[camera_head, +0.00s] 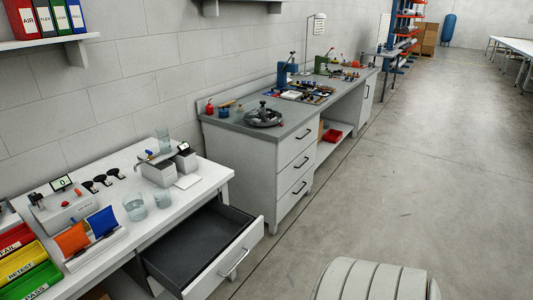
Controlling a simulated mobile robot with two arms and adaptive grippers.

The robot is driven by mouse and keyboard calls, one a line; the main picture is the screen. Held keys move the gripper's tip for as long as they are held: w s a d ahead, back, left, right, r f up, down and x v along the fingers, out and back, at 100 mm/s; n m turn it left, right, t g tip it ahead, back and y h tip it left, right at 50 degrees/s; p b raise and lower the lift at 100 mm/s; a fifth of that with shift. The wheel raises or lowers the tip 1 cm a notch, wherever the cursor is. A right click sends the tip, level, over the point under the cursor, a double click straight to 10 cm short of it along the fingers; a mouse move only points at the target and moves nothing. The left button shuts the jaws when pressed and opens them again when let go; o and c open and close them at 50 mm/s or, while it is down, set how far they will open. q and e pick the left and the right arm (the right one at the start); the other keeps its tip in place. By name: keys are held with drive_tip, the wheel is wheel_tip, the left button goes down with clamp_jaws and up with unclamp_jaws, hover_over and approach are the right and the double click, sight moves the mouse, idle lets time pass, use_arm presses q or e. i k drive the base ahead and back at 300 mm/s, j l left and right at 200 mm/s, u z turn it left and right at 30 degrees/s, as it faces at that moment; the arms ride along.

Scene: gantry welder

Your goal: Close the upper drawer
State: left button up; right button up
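A drawer (228,274) of the white table (98,172) at the lower left is pulled far out. Its tray is dark grey and looks empty. Its white front carries a metal bar handle (234,263) and faces the lower right. It sits just below the tabletop. What lies below it is mostly cut off by the picture's bottom edge. Neither of my grippers is in view. A rounded white ribbed part, likely mine, shows at the bottom right.
Glass beakers (134,206), instruments and red, yellow and green bins (30,281) stand on the white table. A grey-topped workbench (258,126) with shut drawers stands beyond the open drawer. The concrete floor (400,170) to the right is clear.

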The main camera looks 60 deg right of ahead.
sight(194, 258)
drive_tip(key=z, duration=1.5)
